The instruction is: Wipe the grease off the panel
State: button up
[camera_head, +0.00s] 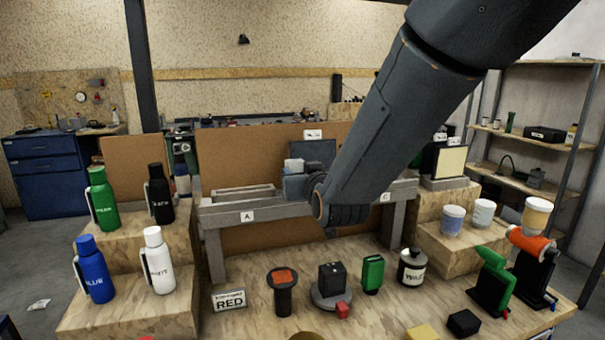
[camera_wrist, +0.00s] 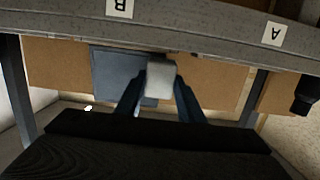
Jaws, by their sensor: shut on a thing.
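A dark slate-blue panel (camera_head: 320,152) stands upright against the brown backboard, above the grey rail frame. It also shows in the wrist view (camera_wrist: 108,72). My gripper (camera_head: 300,187) is in front of the panel's left part; in the wrist view (camera_wrist: 160,103) its two fingers are shut on a pale grey-white block (camera_wrist: 161,74). The block (camera_head: 293,164) is at the panel's left side in the head view and overlaps the panel in the wrist view. I cannot tell whether it touches the panel. No grease can be made out. My arm hides what lies to the panel's right.
The grey rail frame (camera_head: 240,212) with letter labels stands below the panel. Bottles (camera_head: 103,200) stand on wooden steps at left. Cups (camera_head: 453,218) and a cream panel (camera_head: 451,162) are at right. Several small objects, including a black cube (camera_head: 332,277), fill the table front.

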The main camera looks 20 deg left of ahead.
jog(key=f+p+v, duration=0.1)
jog(key=v, duration=0.5)
jog(key=shift+r, duration=0.45)
jog(key=shift+s, duration=0.1)
jog(key=shift+p+v, duration=0.35)
jog(key=shift+v, duration=1.05)
